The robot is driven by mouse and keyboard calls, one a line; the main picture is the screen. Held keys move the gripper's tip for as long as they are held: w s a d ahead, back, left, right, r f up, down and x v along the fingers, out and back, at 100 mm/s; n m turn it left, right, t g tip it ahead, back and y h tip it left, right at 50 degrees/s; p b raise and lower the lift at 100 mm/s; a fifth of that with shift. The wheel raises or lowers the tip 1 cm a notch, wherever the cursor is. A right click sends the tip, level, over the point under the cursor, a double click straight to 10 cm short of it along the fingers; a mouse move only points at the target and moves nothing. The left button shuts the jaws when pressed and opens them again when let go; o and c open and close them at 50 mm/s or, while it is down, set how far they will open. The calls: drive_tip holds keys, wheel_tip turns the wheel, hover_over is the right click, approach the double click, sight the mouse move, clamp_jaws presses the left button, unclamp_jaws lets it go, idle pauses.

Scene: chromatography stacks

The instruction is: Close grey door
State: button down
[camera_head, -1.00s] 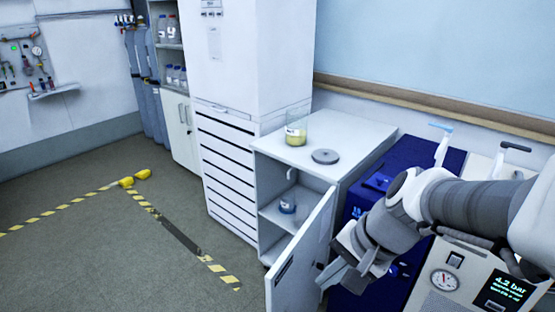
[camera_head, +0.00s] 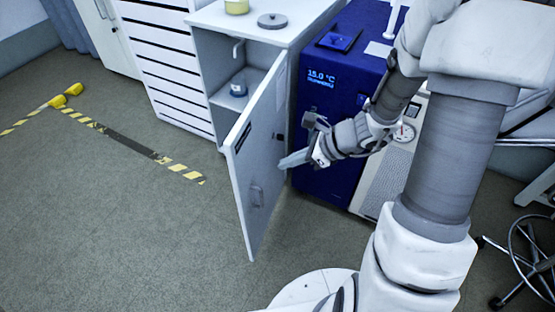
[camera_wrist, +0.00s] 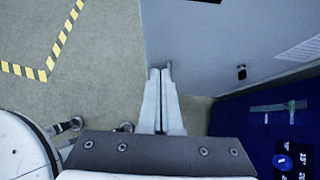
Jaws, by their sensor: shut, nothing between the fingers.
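The grey door (camera_head: 257,160) of the low cabinet (camera_head: 210,65) stands open in the head view, swung out toward me. A dark label and a recessed handle show on its face. My gripper (camera_head: 282,163) is shut and empty, with its fingertips at the door's right-hand side, by its lower half. I cannot tell whether they touch it. In the wrist view my gripper (camera_wrist: 160,72) points at the edge of the door panel (camera_wrist: 225,45), with floor to the left. Inside the cabinet a small blue-labelled jar (camera_head: 238,88) sits on a shelf.
A dark blue chiller (camera_head: 330,125) stands right of the cabinet, close to my arm. A yellow-filled beaker (camera_head: 236,6) and a grey disc (camera_head: 272,20) are on the cabinet top. A wheeled stool (camera_head: 530,255) is at right.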

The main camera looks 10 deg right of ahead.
sight(243, 170)
drive_tip(key=b+x, duration=0.1)
drive_tip(key=x, duration=0.2)
drive_tip(key=a+r+b+x, duration=0.1)
drive_tip(key=x, duration=0.3)
drive_tip(key=b+x, duration=0.1)
drive_tip(key=x, duration=0.2)
drive_tip(key=shift+w+a+r, duration=0.1)
drive_tip(key=shift+w+a, duration=0.15)
drive_tip(key=shift+w, duration=0.1)
drive_tip(key=shift+w+a, duration=0.25)
drive_tip(key=shift+a, duration=0.2)
drive_tip(key=shift+w+a+b, duration=0.1)
drive_tip(key=shift+a+b, duration=0.05)
drive_tip(key=shift+b, duration=0.2)
